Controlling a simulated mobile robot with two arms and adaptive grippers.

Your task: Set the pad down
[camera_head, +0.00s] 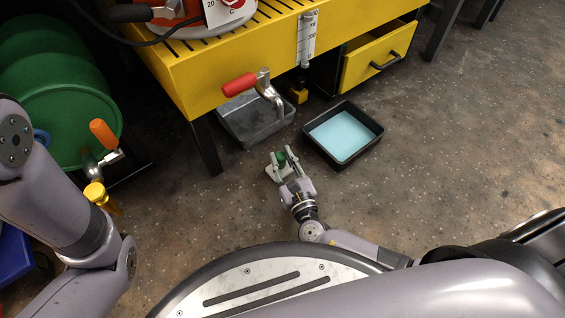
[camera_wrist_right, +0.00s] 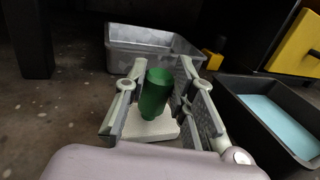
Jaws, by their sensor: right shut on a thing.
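The pad is a white flat block (camera_wrist_right: 150,129) with an upright green handle (camera_wrist_right: 156,92), seen between my fingers in the right wrist view. In the head view the green handle (camera_head: 281,157) shows small between the fingertips. My right gripper (camera_head: 280,160) is low over the floor and shut on the handle. Its fingers stand on both sides of the handle in the wrist view (camera_wrist_right: 158,92). I cannot tell whether the pad's underside touches the floor. My left arm crosses the left side of the head view, but its gripper is out of view.
A grey metal tray (camera_head: 245,137) lies under the red-handled tap (camera_head: 262,88) of the yellow bench (camera_head: 190,82). A black tray (camera_head: 346,160) with light blue contents (camera_head: 342,134) is right of my right gripper. Floor (camera_head: 455,150) at right is clear.

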